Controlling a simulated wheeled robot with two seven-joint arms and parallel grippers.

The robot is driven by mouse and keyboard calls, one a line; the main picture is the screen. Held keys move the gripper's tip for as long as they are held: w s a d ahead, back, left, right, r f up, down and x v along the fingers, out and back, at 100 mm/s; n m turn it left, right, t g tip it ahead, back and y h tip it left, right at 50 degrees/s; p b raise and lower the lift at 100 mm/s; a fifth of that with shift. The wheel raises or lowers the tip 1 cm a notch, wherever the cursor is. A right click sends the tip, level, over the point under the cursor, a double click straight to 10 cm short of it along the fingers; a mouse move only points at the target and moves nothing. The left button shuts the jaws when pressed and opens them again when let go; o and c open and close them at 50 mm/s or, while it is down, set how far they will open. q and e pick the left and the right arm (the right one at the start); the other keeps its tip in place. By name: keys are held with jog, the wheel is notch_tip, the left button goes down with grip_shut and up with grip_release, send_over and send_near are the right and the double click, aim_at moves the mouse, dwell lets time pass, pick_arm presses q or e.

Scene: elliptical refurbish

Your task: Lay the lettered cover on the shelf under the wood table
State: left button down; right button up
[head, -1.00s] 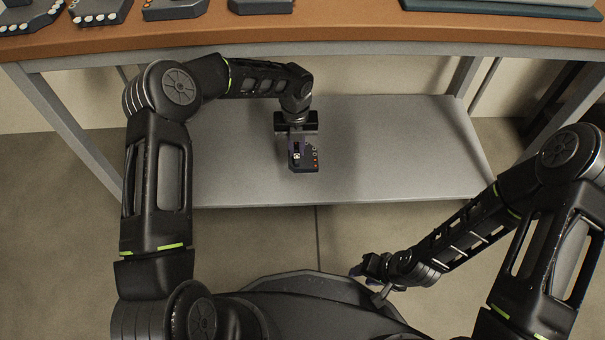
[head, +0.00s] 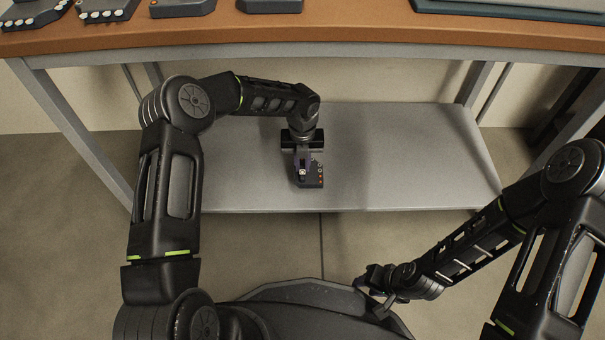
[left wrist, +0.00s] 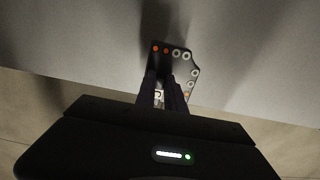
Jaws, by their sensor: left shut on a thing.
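The lettered cover (head: 313,179) is a small dark plate with red and white round marks along its edge. My left gripper (head: 303,172) is shut on it, over the front middle of the grey shelf (head: 420,160) under the wood table (head: 350,32). In the left wrist view the cover (left wrist: 180,62) shows beyond the gripper's fingers (left wrist: 162,92), with a pale letter patch between them. I cannot tell whether the cover touches the shelf. My right gripper (head: 372,285) is near my base, away from the shelf; its jaws are too small to judge.
Several dark plates, one of them a plate with white round marks (head: 105,10), lie on the tabletop. A teal flat item (head: 520,12) lies at its right. Metal table legs (head: 75,135) flank the shelf. The shelf's right half is clear.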

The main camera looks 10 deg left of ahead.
aim_at(303, 174)
pick_arm(q)
jog(key=shift+f+b, duration=1.05)
jog(key=shift+f, duration=1.45)
jog(key=shift+f, duration=0.1)
jog(key=shift+f, duration=0.15)
jog(key=c, duration=1.4)
grip_release()
notch_tip(303, 174, up, 8)
jog(key=p, duration=0.3)
